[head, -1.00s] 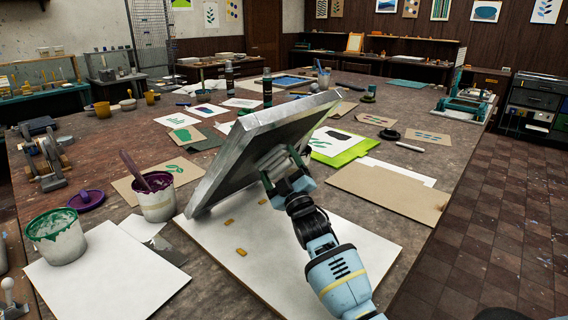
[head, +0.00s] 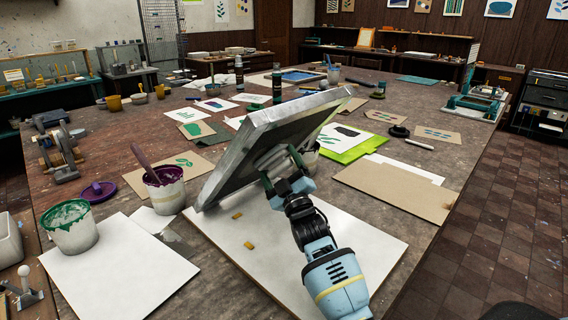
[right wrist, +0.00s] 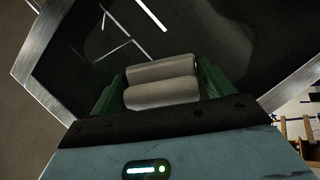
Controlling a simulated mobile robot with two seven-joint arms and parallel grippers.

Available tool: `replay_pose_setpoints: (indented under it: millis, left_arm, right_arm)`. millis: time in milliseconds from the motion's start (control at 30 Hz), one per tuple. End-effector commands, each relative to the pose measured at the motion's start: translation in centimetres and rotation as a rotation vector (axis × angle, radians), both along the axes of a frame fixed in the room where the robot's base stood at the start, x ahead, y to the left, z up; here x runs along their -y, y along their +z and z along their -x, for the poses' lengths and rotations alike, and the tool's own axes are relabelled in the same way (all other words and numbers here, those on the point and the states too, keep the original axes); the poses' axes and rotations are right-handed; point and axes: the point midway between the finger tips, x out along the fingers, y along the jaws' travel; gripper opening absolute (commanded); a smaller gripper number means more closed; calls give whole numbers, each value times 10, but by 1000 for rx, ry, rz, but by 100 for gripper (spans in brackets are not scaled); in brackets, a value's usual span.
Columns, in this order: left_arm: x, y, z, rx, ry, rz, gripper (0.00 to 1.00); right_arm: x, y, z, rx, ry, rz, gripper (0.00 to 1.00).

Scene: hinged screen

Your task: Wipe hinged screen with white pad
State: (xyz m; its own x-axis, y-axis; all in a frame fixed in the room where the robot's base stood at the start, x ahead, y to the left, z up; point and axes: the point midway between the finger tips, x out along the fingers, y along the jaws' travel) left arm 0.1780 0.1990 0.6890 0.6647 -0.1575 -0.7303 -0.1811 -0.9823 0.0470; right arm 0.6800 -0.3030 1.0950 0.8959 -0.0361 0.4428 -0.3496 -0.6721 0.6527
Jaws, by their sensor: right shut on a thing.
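The hinged screen (head: 222,150) is a grey metal frame tilted up over a white board (head: 335,239) on the table. Its underside faces my right arm. My right gripper (head: 281,170) is under the raised screen, shut on the white pad (head: 269,158). In the right wrist view the pad (right wrist: 162,82) looks like two pale rolls between green fingers, in front of the dark mesh of the screen (right wrist: 230,40). I cannot tell whether the pad touches the mesh. My left gripper is not in view.
Small yellow pieces (head: 248,244) lie on the white board. A purple paint pot (head: 164,190) and a green paint pot (head: 70,227) stand to the left, near white paper (head: 120,268). Cardboard (head: 395,192) lies to the right. Prints and bottles fill the back of the table.

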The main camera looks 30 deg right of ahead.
Motion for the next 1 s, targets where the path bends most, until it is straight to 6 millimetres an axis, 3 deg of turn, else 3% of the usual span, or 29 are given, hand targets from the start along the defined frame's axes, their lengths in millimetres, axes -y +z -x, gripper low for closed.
replay_pose_setpoints:
  millis: [467,1000]
  left_arm:
    - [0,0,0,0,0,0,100]
    - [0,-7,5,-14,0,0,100]
  right_arm:
    - [-1,2,0,4,1,1,54]
    - [26,2,-9,4,0,1,54]
